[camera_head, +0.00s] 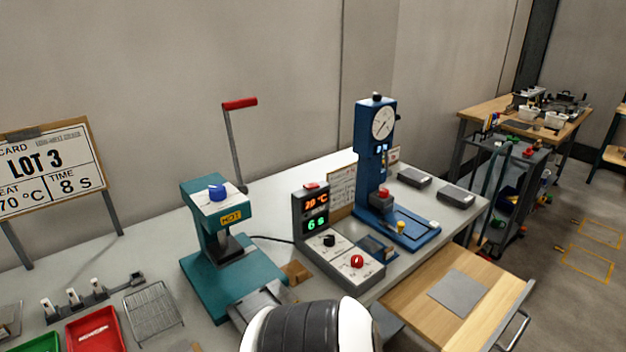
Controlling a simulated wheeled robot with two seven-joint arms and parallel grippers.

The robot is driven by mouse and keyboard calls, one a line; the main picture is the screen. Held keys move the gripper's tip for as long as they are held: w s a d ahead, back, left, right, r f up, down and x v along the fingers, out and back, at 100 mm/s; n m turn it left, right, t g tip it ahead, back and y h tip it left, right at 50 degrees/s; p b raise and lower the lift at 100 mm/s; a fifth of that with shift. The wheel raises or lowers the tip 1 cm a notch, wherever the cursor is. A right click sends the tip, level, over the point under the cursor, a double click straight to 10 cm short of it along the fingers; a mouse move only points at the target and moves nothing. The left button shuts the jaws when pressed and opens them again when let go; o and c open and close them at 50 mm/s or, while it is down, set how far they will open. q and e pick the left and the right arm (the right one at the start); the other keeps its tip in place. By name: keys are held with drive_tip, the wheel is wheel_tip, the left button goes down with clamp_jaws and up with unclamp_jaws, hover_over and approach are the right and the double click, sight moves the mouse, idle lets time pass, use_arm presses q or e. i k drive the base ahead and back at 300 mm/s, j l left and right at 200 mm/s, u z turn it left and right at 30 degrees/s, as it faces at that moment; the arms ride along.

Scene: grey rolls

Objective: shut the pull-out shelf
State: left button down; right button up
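The pull-out shelf (415,298) is a light wooden board at the lower right, sticking out from under the front edge of the grey bench. A metal bar handle (515,331) runs along its outer edge. A flat grey plate (458,292) lies on the shelf. The shelf's near corner is cut off by the bottom of the picture. A white and black link of my own arm shows at the bottom middle, left of the shelf and apart from the handle. Neither gripper shows, so I cannot see whether either touches the handle.
The grey bench (160,260) carries a teal press (215,280) with a red-handled lever, a control box (340,250) with lit digits, a blue gauge press (372,150) and two grey blocks. Red and green trays stand at the lower left. A cart (510,170) stands behind right; floor shows right of the shelf.

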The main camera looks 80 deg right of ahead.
sight(456, 300)
drive_tip(key=z, duration=0.5)
drive_tip(key=j+z, duration=0.1)
drive_tip(key=z, duration=1.4)
drive_tip(key=k+z, duration=0.1)
drive_tip(key=z, duration=1.95)
drive_tip(key=k+l, duration=0.05)
drive_tip(key=l, duration=0.05)
